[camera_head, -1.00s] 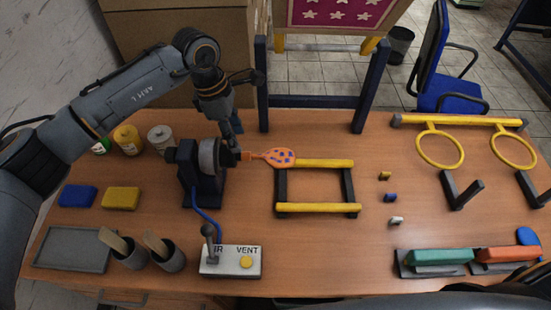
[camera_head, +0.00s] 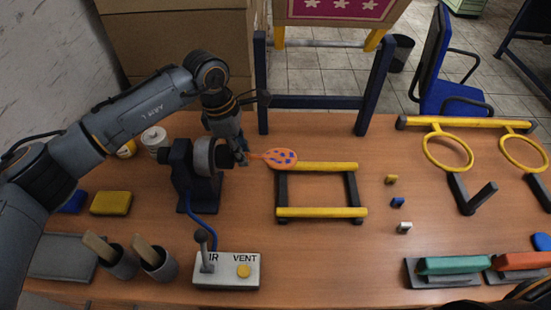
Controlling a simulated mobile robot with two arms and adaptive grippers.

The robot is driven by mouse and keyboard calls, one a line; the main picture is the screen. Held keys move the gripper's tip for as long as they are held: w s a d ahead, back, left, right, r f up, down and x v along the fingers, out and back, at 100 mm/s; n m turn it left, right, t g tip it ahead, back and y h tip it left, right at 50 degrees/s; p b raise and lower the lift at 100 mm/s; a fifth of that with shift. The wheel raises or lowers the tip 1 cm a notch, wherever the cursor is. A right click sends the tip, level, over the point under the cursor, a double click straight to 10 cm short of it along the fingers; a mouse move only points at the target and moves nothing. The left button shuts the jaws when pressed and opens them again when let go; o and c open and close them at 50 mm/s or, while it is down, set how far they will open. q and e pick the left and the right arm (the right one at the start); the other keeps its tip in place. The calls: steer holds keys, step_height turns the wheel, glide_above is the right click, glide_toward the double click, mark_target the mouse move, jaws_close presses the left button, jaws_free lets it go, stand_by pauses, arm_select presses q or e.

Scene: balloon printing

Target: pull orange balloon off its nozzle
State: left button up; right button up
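The orange balloon (camera_head: 283,158) with blue spots is small and slack. Its neck points left to the nozzle of the dark machine (camera_head: 182,172) with a grey round drum. Its body lies at the upper left corner of the yellow-barred frame (camera_head: 330,166). My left gripper (camera_head: 243,158) points down at the nozzle end, by the balloon's neck. It covers the nozzle tip, so I cannot tell whether its fingers are closed on the neck. My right gripper is not clearly in view.
A white valve box (camera_head: 227,271) with a lever and yellow button stands in front of the machine. Two dark cups (camera_head: 155,263) with wooden sticks stand left of it. Yellow rings (camera_head: 448,153) hang on a bar at right. Small coloured pegs (camera_head: 398,202) lie on the open table.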

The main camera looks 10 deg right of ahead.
arm_select(q)
jaws_close()
arm_select(e)
steer(key=shift+w, duration=0.2)
steer(key=shift+w, duration=0.1)
arm_select(q)
steer(key=shift+d+f, duration=0.1)
steer(key=shift+d, duration=0.15)
arm_select(e)
steer(key=shift+f, duration=0.2)
arm_select(q)
steer(key=shift+s+d+b, duration=0.1)
steer(key=shift+d+b, duration=0.25)
steer(key=shift+b, duration=0.15)
steer(key=shift+d, duration=0.15)
arm_select(e)
steer(key=shift+d+f, duration=0.1)
steer(key=shift+f, duration=0.25)
arm_select(q)
step_height(320, 180, up, 17)
steer(key=p, duration=0.6)
arm_select(e)
step_height(320, 180, up, 6)
steer(key=shift+r, duration=0.15)
